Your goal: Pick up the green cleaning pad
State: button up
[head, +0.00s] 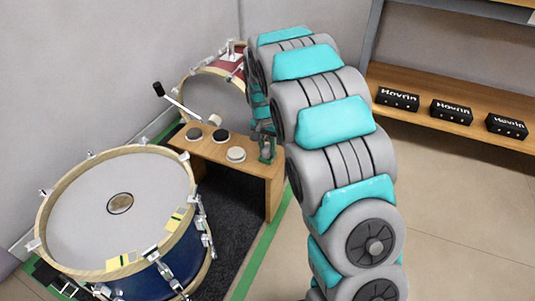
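A small green item (267,149), which looks like the green cleaning pad, shows at the right end of a low wooden bench (205,146). It is small, and dark parts break up its outline. My gripper (264,134) is right at it, reaching down from above. My arm and the small scale hide the fingertips. I cannot tell whether the fingers are open or touch the green item, or whether it rests on the bench.
A black disc (221,136), a white disc (236,154) and a grey disc (194,134) lie on the bench. A blue drum (112,215) stands front left, a red drum (229,66) behind. A wooden shelf (450,93) with black boxes is at right. Floor right of my arm is clear.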

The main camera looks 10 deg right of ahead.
aim_at(267, 147)
grip_shut()
dwell(0.3)
jog(key=shift+r, duration=0.4)
jog(key=shift+s+a+r+p, duration=0.15)
jog(key=shift+r+p, duration=0.1)
jog(key=shift+r, duration=0.5)
jog(key=shift+s+a+r+p, duration=0.1)
jog(key=shift+a+r+p, duration=0.1)
jog(key=shift+r, duration=0.5)
jog(key=s+a+r+p, duration=0.1)
jog(key=s+a, duration=0.9)
jog(key=a, duration=0.1)
jog(key=shift+s+r, duration=0.15)
jog(key=shift+s, duration=0.1)
